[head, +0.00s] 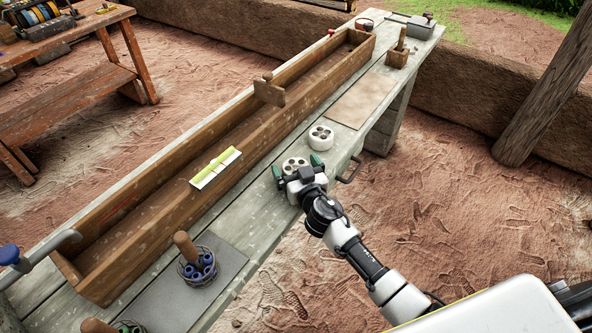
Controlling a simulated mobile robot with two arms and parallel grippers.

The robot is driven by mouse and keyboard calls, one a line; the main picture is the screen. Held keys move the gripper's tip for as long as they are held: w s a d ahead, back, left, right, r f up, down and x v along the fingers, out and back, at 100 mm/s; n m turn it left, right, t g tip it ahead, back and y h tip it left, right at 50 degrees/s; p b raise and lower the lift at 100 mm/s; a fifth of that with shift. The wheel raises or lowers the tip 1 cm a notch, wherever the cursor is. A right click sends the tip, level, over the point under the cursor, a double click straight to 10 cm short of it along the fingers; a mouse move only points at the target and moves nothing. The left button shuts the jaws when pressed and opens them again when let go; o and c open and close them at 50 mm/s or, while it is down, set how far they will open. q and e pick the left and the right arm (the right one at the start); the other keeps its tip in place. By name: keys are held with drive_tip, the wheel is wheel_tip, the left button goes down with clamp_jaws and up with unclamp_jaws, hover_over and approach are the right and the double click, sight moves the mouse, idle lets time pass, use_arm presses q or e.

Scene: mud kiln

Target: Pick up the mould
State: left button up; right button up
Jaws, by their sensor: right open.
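Two round white blocks with dark holes in their tops, which look like moulds, stand on the grey plank bench. The nearer white mould (294,163) is close to the bench's right edge. The farther white mould (321,138) stands a little beyond it. My right gripper (296,167) is open, its green-tipped fingers on either side of the nearer mould. The gripper body hides the mould's near side, and I cannot tell whether the fingers touch it. My left gripper is not in view.
A wire basket (198,268) with blue-handled tools stands nearer. A tan board (362,99) lies beyond the moulds. A metal handle (351,170) juts from the bench edge.

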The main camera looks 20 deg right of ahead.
sight(296, 166)
drive_tip(key=c, duration=1.1)
drive_tip(key=shift+r, duration=0.1)
wheel_tip(296, 166, up, 4)
drive_tip(key=shift+p, duration=0.9)
drive_tip(key=s+d+r+p, duration=0.1)
drive_tip(key=s+d+r, duration=0.3)
drive_tip(key=d+r, duration=0.5)
drive_tip(key=s+a+f+h, duration=0.1)
drive_tip(key=s+a, duration=0.3)
drive_tip(key=s, duration=0.5)
drive_tip(key=s+a+f, duration=0.1)
drive_tip(key=s+a, duration=0.2)
drive_tip(key=s, duration=0.6)
drive_tip(key=shift+y, duration=0.5)
drive_tip(key=w+d, duration=0.3)
drive_tip(key=w, duration=0.3)
drive_tip(key=w+d, duration=0.3)
drive_tip(key=w, duration=0.3)
drive_tip(key=w+d, duration=0.3)
drive_tip(key=w, duration=0.3)
